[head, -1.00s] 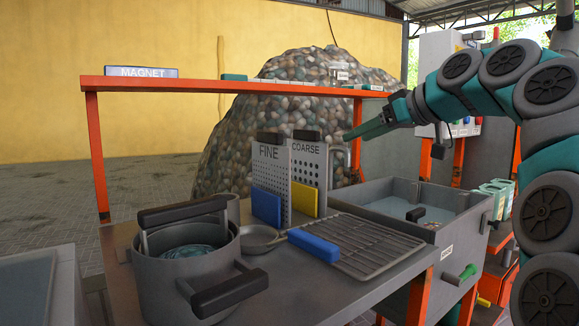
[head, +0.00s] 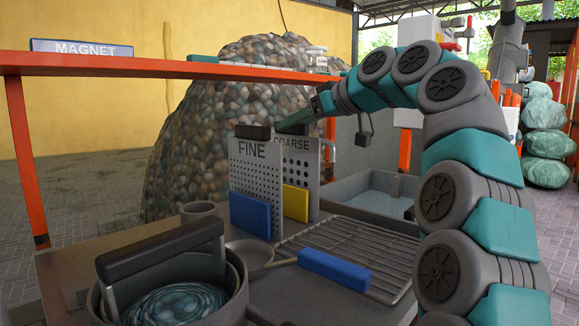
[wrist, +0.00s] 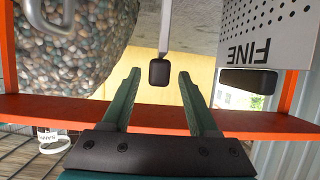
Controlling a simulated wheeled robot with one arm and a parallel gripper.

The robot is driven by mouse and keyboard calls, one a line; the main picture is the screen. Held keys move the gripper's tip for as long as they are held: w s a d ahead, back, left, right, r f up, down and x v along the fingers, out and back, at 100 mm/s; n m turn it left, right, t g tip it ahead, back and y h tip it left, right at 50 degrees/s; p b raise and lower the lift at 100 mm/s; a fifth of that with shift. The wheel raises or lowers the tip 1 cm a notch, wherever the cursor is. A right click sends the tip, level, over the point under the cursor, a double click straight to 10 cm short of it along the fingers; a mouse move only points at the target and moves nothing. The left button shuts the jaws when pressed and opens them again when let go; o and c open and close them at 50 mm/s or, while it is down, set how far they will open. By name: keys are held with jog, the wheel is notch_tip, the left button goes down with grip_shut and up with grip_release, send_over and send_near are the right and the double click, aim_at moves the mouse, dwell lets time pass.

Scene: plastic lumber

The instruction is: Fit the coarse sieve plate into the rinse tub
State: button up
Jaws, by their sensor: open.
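The coarse sieve plate (head: 300,172), grey with round holes and the word COARSE, stands upright on the bench behind the fine sieve plate (head: 256,170). My gripper (head: 284,126) is at its top edge, by the black handle. In the wrist view this handle (wrist: 159,73) shows end-on between my two open green fingers, with the plate edge-on; whether they touch it I cannot tell. The grey rinse tub (head: 345,185) stands right of the plates, holding water. My arm hides its right part.
The fine plate's black handle (wrist: 248,81) is close beside my fingers. An orange rail (head: 200,70) runs behind the plates. A wire rack (head: 375,245) with a blue block (head: 333,268) lies in front, and a pot (head: 235,300) stands at front left.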

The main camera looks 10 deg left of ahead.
aim_at(282, 133)
jog(key=x, duration=0.5)
jog(key=shift+p, duration=0.3)
jog(key=shift+c, duration=0.2)
grip_shut()
dwell(0.9)
